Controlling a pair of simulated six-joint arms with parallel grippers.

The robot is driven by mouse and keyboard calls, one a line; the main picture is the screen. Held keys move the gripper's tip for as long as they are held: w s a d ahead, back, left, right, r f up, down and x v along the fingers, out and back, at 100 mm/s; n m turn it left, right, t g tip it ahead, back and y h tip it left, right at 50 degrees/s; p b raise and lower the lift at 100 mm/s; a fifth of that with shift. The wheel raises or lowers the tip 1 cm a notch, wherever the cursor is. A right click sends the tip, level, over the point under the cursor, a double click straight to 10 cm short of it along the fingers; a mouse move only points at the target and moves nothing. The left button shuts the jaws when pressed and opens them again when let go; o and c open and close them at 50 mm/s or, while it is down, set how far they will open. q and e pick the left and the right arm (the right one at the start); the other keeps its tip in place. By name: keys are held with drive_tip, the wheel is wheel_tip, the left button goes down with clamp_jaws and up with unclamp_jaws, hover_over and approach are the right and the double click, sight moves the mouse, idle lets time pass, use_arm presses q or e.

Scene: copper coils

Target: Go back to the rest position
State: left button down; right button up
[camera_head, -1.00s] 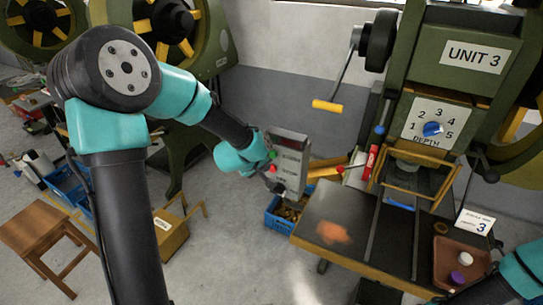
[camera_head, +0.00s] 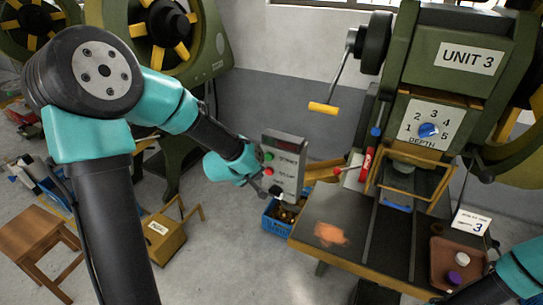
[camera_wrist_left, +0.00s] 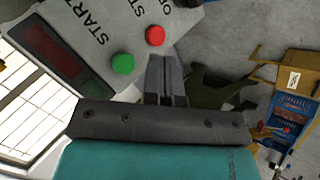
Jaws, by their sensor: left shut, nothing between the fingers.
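My left gripper (camera_head: 274,190) is shut and empty. It is in front of the lower left part of the grey control box in the head view. In the left wrist view its closed fingers (camera_wrist_left: 166,75) point toward the box, just beside the red button (camera_wrist_left: 155,36) and the green button (camera_wrist_left: 122,64). I cannot tell whether the fingertips touch the box. My right arm's teal wrist (camera_head: 522,270) shows at the lower right corner. A dark end reaches the bottom edge there, and its fingers are not clear.
The control box (camera_head: 287,180) stands left of the press table (camera_head: 345,205). A blue crate (camera_head: 280,222) with copper-coloured pieces is below it. A brown tray (camera_head: 440,272) lies near my right wrist. A yellow-handled crank (camera_head: 322,108) sticks out above. Open floor lies left of the crate.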

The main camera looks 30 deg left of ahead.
use_arm(q)
drive_tip(key=s+d+f+m+g, duration=0.2)
drive_tip(key=s+f, duration=0.4)
drive_tip(key=f, duration=0.3)
drive_tip(key=s+d+f+m+g+h, duration=0.1)
drive_tip(key=s+d+f+m+g, duration=0.2)
drive_tip(key=f, duration=0.7)
drive_tip(key=s+d+f+m+g, duration=0.3)
drive_tip(key=s+d+f, duration=0.3)
drive_tip(key=s+f, duration=0.3)
drive_tip(key=shift+s+d+f+h, duration=0.25)
drive_tip(key=shift+f+h, duration=0.15)
drive_tip(key=shift+f, duration=0.2)
